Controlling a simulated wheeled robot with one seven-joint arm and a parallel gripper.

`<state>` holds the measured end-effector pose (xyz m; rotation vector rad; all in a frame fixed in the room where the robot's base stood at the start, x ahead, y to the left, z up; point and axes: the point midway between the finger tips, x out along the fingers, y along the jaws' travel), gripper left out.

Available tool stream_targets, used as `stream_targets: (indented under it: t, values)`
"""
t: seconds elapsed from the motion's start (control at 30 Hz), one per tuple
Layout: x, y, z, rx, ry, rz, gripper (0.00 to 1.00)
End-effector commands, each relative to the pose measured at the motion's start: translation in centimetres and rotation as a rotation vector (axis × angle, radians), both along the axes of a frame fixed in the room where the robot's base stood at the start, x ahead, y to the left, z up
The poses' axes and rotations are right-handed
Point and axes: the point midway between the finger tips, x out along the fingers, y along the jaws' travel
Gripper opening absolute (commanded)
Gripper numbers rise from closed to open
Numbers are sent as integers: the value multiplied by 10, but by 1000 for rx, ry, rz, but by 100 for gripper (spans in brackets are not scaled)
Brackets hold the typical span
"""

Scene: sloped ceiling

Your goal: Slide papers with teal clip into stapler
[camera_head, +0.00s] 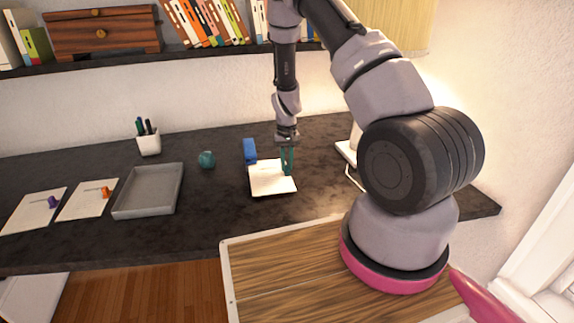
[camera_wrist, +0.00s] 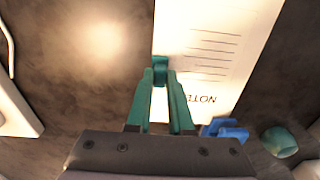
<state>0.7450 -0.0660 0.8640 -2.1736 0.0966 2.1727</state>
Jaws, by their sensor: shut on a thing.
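The white papers (camera_head: 268,182) lie on the dark desk, and their printed sheet shows in the wrist view (camera_wrist: 215,45). My gripper (camera_head: 287,161) reaches down from above to the papers' right side. In the wrist view its teal fingers (camera_wrist: 160,84) are shut on the teal clip (camera_wrist: 160,70) at the sheet's edge. In the head view the fingers hide the clip. The blue stapler (camera_head: 249,151) stands just behind the papers' far left corner. It also shows in the wrist view (camera_wrist: 226,130), close beside the sheet; I cannot tell whether they touch.
A round teal object (camera_head: 207,160) sits left of the stapler. A grey tray (camera_head: 150,190), a white pen cup (camera_head: 148,143) and two sheets with a purple pin (camera_head: 53,202) and an orange pin (camera_head: 105,192) are further left. A lamp base (camera_head: 346,152) stands right. Desk in front is clear.

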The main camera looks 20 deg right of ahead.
Motion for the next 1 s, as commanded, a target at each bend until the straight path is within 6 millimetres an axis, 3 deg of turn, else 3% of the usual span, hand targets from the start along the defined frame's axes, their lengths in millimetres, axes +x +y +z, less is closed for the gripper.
stream_targets:
  t: [0.03, 0.07, 0.13, 0.57, 1.0]
  values:
    - [0, 0, 0, 0, 0, 0, 0]
    - [0, 0, 0, 0, 0, 0, 27]
    - [0, 0, 0, 0, 0, 0, 54]
    - [0, 0, 9, 1, -1, 1, 54]
    - [1, 0, 90, 0, -3, 2, 54]
